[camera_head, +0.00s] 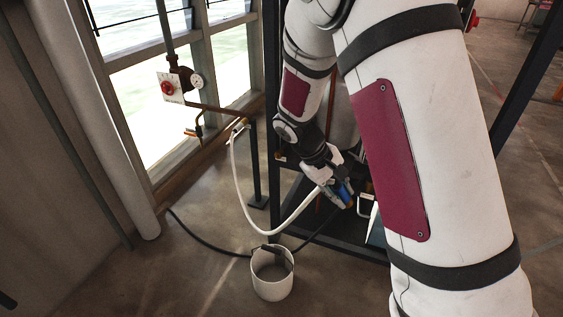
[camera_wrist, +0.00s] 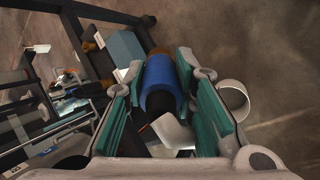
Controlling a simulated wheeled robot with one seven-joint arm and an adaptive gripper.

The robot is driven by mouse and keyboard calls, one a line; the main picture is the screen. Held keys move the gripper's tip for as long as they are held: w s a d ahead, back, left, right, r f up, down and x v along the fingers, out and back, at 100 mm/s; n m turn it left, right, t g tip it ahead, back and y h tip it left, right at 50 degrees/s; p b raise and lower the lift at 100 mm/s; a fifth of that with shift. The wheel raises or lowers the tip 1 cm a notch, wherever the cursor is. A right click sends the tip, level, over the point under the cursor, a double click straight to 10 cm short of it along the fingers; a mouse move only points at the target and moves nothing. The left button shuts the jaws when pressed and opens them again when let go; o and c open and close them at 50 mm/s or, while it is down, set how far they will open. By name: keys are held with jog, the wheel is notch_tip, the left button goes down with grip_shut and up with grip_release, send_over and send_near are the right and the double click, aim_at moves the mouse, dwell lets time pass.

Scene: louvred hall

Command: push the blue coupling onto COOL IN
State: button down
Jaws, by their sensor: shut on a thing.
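The blue coupling (camera_wrist: 161,84) sits between the teal-padded fingers of my gripper (camera_wrist: 160,72) in the wrist view, and the fingers are shut on it. A dark part shows below the coupling. In the head view the blue coupling (camera_head: 345,190) is small beside the dark frame, with my gripper (camera_head: 338,188) around it. A white hose (camera_head: 244,197) curves from the wall pipework down and up to my gripper. No COOL IN marking can be read in either view, and I cannot tell whether the coupling touches a port.
A pale bucket (camera_head: 272,278) stands on the floor left of the dark frame (camera_head: 272,130); it also shows in the wrist view (camera_wrist: 234,99). A black hose (camera_head: 205,243) lies on the floor. A red-handled valve (camera_head: 168,88) is by the windows. Open floor lies at lower left.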

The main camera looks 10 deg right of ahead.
aim_at(339, 183)
jog(key=w+n+h, duration=0.1)
jog(key=w+d+n+t+h, duration=0.1)
jog(key=w+f+n+h, duration=0.1)
jog(key=w+h, duration=0.1)
jog(key=shift+d+t+b, duration=0.2)
jog(key=shift+t+b, duration=0.1)
jog(key=shift+b, duration=0.05)
jog(key=w+a+n+t+b, duration=0.2)
jog(key=w+a+n+t, duration=0.9)
jog(key=w+t, duration=0.35)
jog(key=a+b+x, duration=0.1)
jog(key=b+x, duration=0.1)
jog(key=x, duration=0.6)
jog(key=shift+w+m+h+b, duration=0.3)
jog(key=shift+w+b, duration=0.1)
jog(key=shift+w, duration=0.2)
jog(key=shift+w+d, duration=0.15)
jog(key=shift+x, duration=1.2)
